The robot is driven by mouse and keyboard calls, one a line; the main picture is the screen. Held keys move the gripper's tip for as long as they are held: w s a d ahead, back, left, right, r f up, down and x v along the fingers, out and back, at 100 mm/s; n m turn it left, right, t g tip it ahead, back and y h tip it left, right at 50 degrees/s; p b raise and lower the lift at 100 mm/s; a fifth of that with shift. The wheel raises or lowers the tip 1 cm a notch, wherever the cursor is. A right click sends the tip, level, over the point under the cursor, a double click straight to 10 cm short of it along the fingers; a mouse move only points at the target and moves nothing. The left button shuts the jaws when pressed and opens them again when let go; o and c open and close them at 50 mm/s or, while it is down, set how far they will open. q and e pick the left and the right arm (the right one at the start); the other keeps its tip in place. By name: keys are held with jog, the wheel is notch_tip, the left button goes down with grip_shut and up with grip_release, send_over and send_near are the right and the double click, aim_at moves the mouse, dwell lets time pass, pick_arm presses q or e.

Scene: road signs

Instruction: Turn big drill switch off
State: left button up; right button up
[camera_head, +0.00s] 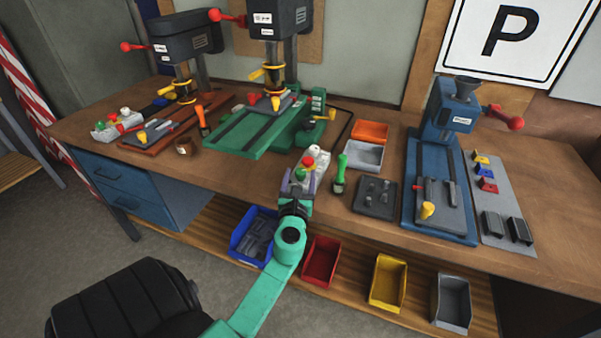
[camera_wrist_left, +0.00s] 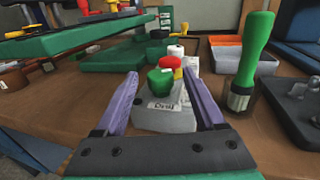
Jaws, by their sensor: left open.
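The green big drill (camera_head: 265,95) stands at the middle back of the bench. A light grey switch box (camera_wrist_left: 168,118) with a partly readable label sits in front of it. Its green button (camera_wrist_left: 160,82) is nearer me and its red button (camera_wrist_left: 171,64) is just behind. The box also shows in the head view (camera_head: 321,158), partly covered by my gripper. My left gripper (camera_head: 300,172) is open and empty, its purple fingers on either side of the green button in the wrist view (camera_wrist_left: 160,76). I cannot tell whether they touch it. My right gripper is not in view.
A green-handled tool (camera_wrist_left: 250,62) stands close to the right of my left gripper. A dark tray (camera_head: 375,197) and a blue drill (camera_head: 440,180) stand farther right. Another drill (camera_head: 180,45) and a switch box (camera_head: 118,124) are at the left. Coloured bins sit below the bench edge.

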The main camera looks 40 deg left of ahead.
pick_arm(q)
jog(key=shift+w+a, duration=0.15)
jog(key=shift+w, duration=0.1)
grip_shut()
jog(key=shift+s+m+h+b, duration=0.1)
jog(key=shift+m+h+b, duration=0.2)
jog(key=shift+h, duration=0.1)
jog(key=shift+a+f+m+t+h+b, duration=0.15)
jog(key=shift+m+t+h+b, duration=0.25)
jog(key=shift+m+t+h, duration=0.3)
jog(key=m+t+h+b, duration=0.1)
jog(key=m+h+b, duration=0.1)
jog(key=h, duration=0.1)
jog(key=shift+s+a+f+b, duration=0.1)
jog(key=shift+f+b, duration=0.05)
jog(key=shift+b, duration=0.2)
jog(key=m+h+b, duration=0.2)
jog(key=h+b, duration=0.1)
jog(key=b, duration=0.1)
jog(key=m+h+b, duration=0.2)
jog(key=h+b, duration=0.2)
jog(key=b, duration=0.1)
jog(key=a+m+h+b, duration=0.1)
jog(key=m+h+b, duration=0.2)
jog(key=h+b, duration=0.1)
jog(key=shift+g+b, duration=0.3)
jog(key=shift+b, duration=0.45)
jog(key=shift+r+m+g+h+b, duration=0.25)
jog(key=shift+m+g+h+b, duration=0.25)
jog(key=shift+h+b, duration=0.45)
